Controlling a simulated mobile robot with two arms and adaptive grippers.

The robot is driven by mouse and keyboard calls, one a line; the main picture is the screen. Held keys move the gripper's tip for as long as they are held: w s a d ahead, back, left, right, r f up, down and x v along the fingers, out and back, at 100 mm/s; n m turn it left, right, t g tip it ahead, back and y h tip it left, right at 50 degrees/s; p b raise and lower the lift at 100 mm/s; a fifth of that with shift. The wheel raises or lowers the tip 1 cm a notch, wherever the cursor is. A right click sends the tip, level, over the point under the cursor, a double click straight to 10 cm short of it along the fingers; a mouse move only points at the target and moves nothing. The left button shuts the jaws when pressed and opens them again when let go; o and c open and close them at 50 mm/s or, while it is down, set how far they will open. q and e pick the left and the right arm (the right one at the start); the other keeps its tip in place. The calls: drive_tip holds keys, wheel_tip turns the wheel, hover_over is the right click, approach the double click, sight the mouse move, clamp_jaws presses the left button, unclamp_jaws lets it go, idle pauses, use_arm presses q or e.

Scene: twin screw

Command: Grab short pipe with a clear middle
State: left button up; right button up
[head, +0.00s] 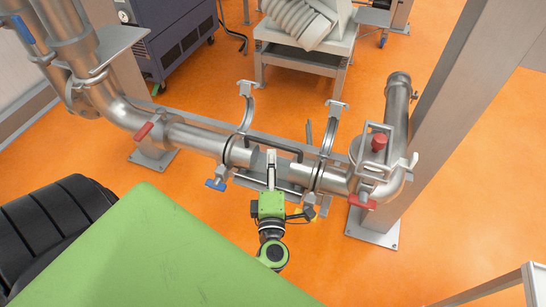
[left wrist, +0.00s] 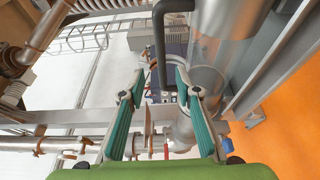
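The short pipe (head: 298,173) lies in the middle of the pipe line, between two clamps that stand open, the left clamp (head: 246,108) and the right clamp (head: 331,128). A dark bar handle (head: 283,144) runs along its far side. My left gripper (head: 271,160) is at the pipe's middle and hides part of it. In the left wrist view my gripper (left wrist: 160,84) has its two teal-padded fingers apart, with nothing held between them. The dark handle (left wrist: 159,32) and the shiny pipe (left wrist: 212,62) show just beyond the fingertips. My right gripper is not in view.
A left pipe (head: 195,137) with a red valve handle (head: 143,131) and a right elbow pipe (head: 392,160) flank the short pipe. A grey post (head: 468,90) stands at the right. The orange floor (head: 330,255) is open in front.

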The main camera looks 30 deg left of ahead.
sight(273, 146)
use_arm(q)
drive_tip(key=x, duration=0.4)
drive_tip(key=b+x, duration=0.1)
drive_tip(key=x, duration=0.2)
drive_tip(key=shift+w+f, duration=0.2)
drive_tip(key=shift+w, duration=0.2)
drive_tip(key=shift+r, duration=0.1)
drive_tip(key=shift+c, duration=0.3)
clamp_jaws()
drive_tip(key=shift+r, duration=0.15)
